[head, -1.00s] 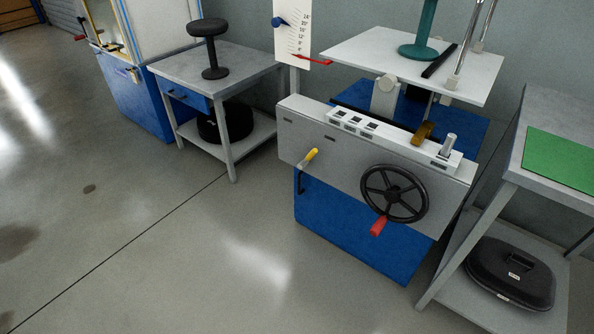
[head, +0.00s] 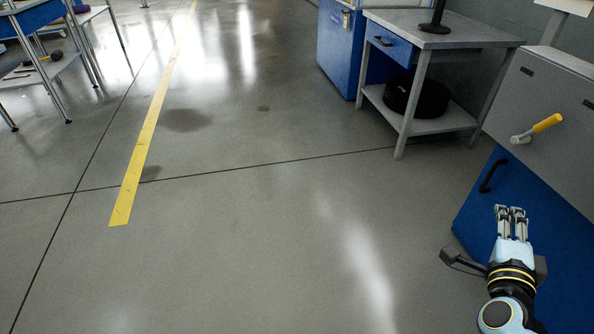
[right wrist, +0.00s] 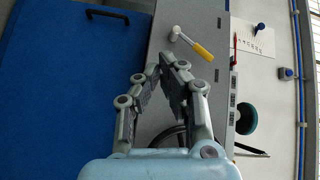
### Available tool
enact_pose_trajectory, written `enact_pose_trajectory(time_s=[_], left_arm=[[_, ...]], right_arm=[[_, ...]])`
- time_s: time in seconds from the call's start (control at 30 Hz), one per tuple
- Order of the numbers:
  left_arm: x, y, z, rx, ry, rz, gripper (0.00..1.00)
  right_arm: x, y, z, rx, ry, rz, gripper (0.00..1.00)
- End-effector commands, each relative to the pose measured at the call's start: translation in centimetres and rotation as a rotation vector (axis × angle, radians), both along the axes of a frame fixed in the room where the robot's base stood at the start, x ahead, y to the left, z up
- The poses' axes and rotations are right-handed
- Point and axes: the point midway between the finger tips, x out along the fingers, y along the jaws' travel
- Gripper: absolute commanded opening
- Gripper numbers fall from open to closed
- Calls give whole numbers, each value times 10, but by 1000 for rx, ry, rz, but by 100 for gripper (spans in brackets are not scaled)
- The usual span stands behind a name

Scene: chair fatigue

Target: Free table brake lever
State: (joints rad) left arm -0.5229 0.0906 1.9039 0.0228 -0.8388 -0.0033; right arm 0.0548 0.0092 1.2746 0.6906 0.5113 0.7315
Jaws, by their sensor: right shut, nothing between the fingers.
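The lever with a yellow grip (head: 546,123) sticks out from the grey front panel (head: 545,88) of the blue machine, at the right of the head view. Its grip points up and right. The lever also shows in the right wrist view (right wrist: 193,43), beyond my fingertips and apart from them. My right gripper (head: 510,210) is shut and empty, below the lever in the head view and in front of the blue cabinet. It shows large in the right wrist view (right wrist: 157,72). My left gripper is not in view.
A black handle (head: 492,176) sits on the blue cabinet front (head: 540,212) close to my right gripper. A dark handwheel (right wrist: 170,137) is partly hidden behind my fingers. A grey side table (head: 440,32) stands behind.

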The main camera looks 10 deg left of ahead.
Motion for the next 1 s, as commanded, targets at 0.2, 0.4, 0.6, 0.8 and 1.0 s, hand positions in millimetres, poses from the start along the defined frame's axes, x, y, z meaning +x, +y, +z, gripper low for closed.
enact_pose_trajectory(time_s=[0.2,0.4,0.6,0.8,1.0], left_arm=[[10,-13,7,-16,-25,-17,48],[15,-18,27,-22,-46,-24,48],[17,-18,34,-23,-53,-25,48],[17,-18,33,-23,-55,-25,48],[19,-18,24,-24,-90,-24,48]], right_arm=[[24,-32,11,324,-390,-173,0],[26,-46,29,454,-553,-229,0],[26,-47,36,469,-575,-234,0],[27,-48,36,466,-571,-233,0],[43,-60,41,463,-571,-232,0]])
